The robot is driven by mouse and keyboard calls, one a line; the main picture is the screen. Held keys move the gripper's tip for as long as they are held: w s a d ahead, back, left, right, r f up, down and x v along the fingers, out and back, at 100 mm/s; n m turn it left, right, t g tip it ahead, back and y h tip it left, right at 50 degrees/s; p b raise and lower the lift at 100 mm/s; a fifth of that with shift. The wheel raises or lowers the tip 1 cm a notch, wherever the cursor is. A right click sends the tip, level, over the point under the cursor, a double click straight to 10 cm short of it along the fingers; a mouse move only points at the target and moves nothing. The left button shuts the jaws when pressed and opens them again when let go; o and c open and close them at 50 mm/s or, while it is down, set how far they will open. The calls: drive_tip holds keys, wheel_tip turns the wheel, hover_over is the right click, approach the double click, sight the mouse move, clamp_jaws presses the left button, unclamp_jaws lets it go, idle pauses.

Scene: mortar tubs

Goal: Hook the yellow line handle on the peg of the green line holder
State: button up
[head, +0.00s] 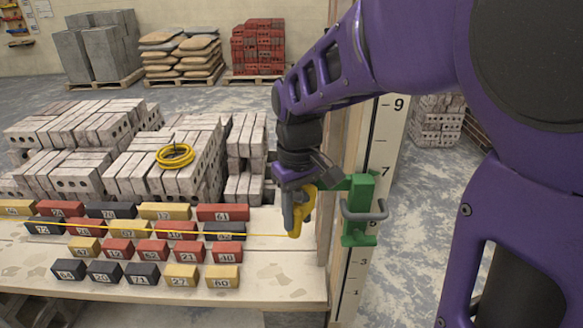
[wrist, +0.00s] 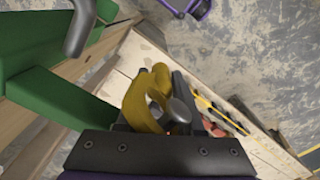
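The yellow line handle (head: 305,203) is in my gripper (head: 296,212), left of the green line holder (head: 359,190). My gripper is shut on the handle; in the wrist view the yellow handle (wrist: 146,108) sits between the dark fingers. A thin yellow line (head: 180,231) runs from the handle leftward over the bricks. The green holder is on the upright numbered board and has a grey, bent peg (head: 372,215). The peg (wrist: 80,28) also shows at the top left of the wrist view. The handle is apart from the peg.
Rows of numbered red, dark and yellow bricks (head: 153,249) lie on the wooden bench (head: 283,283) at left. The numbered board (head: 376,150) stands at the bench's right end. A yellow coil (head: 175,156) lies on stacked pale bricks behind.

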drive_tip(key=o, duration=0.3)
drive_tip(key=shift+w, duration=0.1)
drive_tip(key=shift+d, duration=0.1)
drive_tip(key=c, duration=0.3)
drive_tip(key=o, duration=0.4)
drive_tip(key=shift+o, duration=0.2)
drive_tip(key=shift+w, duration=0.1)
drive_tip(key=shift+r, duration=0.1)
